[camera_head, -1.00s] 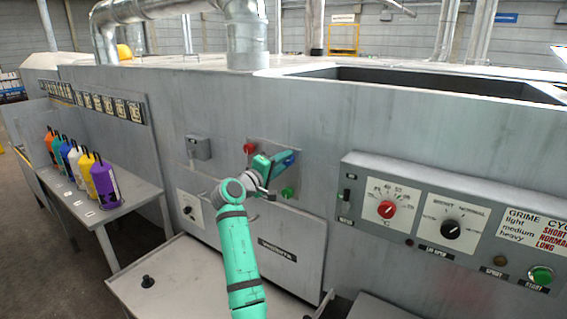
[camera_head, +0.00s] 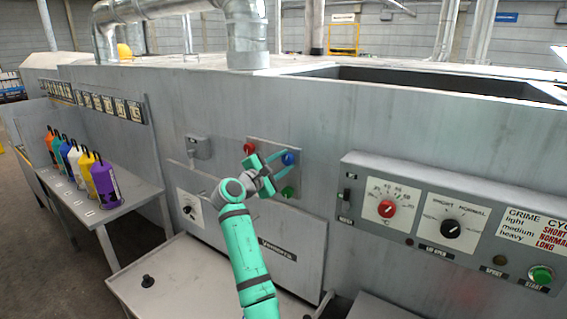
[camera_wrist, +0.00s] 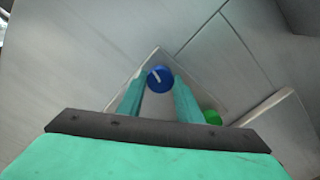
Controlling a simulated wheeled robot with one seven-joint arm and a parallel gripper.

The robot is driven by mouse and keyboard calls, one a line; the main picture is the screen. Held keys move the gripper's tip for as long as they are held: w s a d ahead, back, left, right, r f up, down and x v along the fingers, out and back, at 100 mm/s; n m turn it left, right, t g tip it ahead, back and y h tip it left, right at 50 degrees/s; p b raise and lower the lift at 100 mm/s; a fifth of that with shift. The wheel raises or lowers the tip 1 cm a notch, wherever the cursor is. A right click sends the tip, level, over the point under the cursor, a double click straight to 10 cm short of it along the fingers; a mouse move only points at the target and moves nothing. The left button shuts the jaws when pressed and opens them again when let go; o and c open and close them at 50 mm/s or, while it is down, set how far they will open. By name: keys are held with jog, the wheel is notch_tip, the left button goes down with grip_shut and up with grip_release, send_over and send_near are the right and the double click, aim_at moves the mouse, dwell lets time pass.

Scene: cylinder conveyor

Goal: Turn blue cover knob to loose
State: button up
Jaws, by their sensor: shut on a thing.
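The blue cover knob (camera_head: 289,158) is on a grey plate (camera_head: 262,146) on the machine front. My gripper (camera_head: 283,160) reaches it from the lower left, with its green fingers on either side of the knob. In the wrist view the blue knob (camera_wrist: 160,79) sits between the two fingertips, and my gripper (camera_wrist: 159,76) is shut on it. A white mark on the knob's face points up and left in that view. Whether the knob is loose cannot be told.
A red knob (camera_head: 249,148) and a green knob (camera_head: 288,192) share the plate. The control panel (camera_head: 456,185) projects at the right. A table (camera_head: 130,205) with several coloured bottles stands at the left. A low grey shelf (camera_head: 185,272) lies below.

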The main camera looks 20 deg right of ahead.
jog(key=shift+f+n, duration=0.2)
jog(key=shift+n, duration=0.4)
jog(key=o, duration=1)
jog(key=shift+o, duration=0.2)
jog(key=shift+r, duration=0.1)
jog(key=shift+s+a, duration=0.15)
jog(key=v, duration=1)
jog(key=shift+a, duration=0.2)
jog(key=shift+s, duration=0.1)
